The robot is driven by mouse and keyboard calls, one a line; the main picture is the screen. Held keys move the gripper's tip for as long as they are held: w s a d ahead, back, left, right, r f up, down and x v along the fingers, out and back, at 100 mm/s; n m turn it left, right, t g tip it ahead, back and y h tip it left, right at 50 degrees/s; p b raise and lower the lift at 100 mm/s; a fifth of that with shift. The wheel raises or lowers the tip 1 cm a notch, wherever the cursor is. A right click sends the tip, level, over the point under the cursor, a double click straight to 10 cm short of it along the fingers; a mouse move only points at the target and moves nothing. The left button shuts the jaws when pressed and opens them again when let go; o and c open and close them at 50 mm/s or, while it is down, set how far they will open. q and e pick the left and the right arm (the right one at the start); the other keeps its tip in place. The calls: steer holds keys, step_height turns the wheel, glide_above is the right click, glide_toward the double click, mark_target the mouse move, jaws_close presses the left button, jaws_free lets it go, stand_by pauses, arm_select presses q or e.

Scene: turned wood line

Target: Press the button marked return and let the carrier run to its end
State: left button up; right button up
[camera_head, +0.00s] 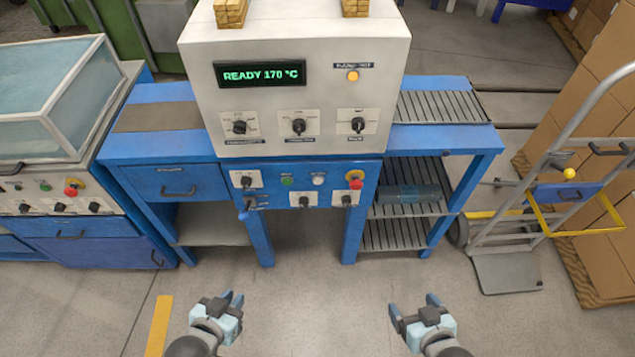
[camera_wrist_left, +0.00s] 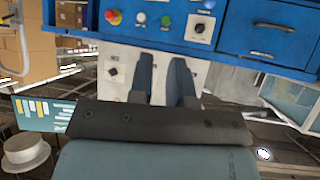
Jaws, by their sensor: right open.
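The blue front panel (camera_head: 268,200) below the white machine carries a green button (camera_head: 287,181), a pale button (camera_head: 318,180), a red stop knob on yellow (camera_head: 354,177) and several black rotary knobs. Labels near them are too small to read, so I cannot tell which one is marked return. The panel also shows at the top of the left wrist view (camera_wrist_left: 240,22). I cannot make out a carrier. My left gripper (camera_head: 231,298) is open and empty, in front of and below the panel; its fingers show apart in the left wrist view (camera_wrist_left: 161,75). My right gripper (camera_head: 412,307) is open and empty.
The white machine (camera_head: 300,80) has a display reading "READY 170 °C". A slatted roller bed (camera_head: 440,107) lies to its right. A hand truck (camera_head: 510,240) and cardboard boxes stand at right. A glass-covered bench (camera_head: 50,95) stands at left. The floor before the panel is clear.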

arm_select(q)
jaws_close()
stand_by(1.4)
